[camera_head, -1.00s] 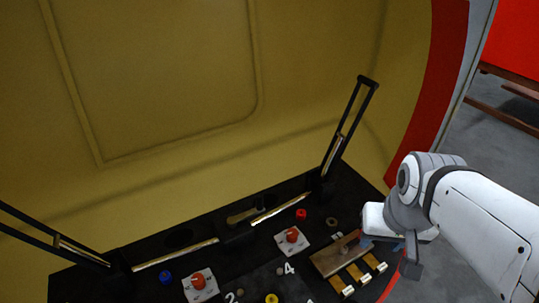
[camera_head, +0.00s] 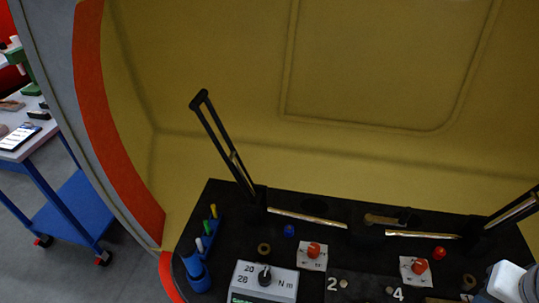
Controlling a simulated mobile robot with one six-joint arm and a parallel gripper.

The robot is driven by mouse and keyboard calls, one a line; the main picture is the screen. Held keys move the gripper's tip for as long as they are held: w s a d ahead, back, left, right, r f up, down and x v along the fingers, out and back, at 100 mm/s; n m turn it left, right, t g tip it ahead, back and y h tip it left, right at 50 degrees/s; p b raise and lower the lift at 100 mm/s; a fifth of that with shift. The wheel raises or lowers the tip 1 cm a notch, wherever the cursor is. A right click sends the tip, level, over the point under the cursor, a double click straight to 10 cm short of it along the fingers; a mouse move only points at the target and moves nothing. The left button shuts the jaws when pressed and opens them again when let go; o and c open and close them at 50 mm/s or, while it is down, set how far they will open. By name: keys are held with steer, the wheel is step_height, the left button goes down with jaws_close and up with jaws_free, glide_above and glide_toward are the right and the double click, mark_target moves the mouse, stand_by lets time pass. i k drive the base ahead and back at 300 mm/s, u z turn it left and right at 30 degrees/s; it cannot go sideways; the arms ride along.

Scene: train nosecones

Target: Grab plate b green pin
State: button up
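A green pin (camera_head: 206,227) stands in a blue stepped holder (camera_head: 208,238) at the left end of the black console. A yellow pin (camera_head: 213,211) stands behind it and a white pin (camera_head: 199,244) in front of it. I cannot make out any plate marked b. Only a white part of my arm shows at the lower right edge, far from the pins; the fingers of my gripper are out of view.
A black upright frame (camera_head: 222,145) rises right of the pins. A blue cylindrical part (camera_head: 197,275) is in front of them. A grey dial box (camera_head: 264,280) and red knobs (camera_head: 314,250) line the console (camera_head: 232,192). A blue trolley (camera_head: 80,205) stands at far left.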

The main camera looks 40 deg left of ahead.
mark_target(208, 229)
steer(key=u, duration=2.6)
steer(key=k, duration=0.4)
steer(key=z, duration=0.25)
steer(key=i, duration=0.5)
steer(key=u, duration=0.1)
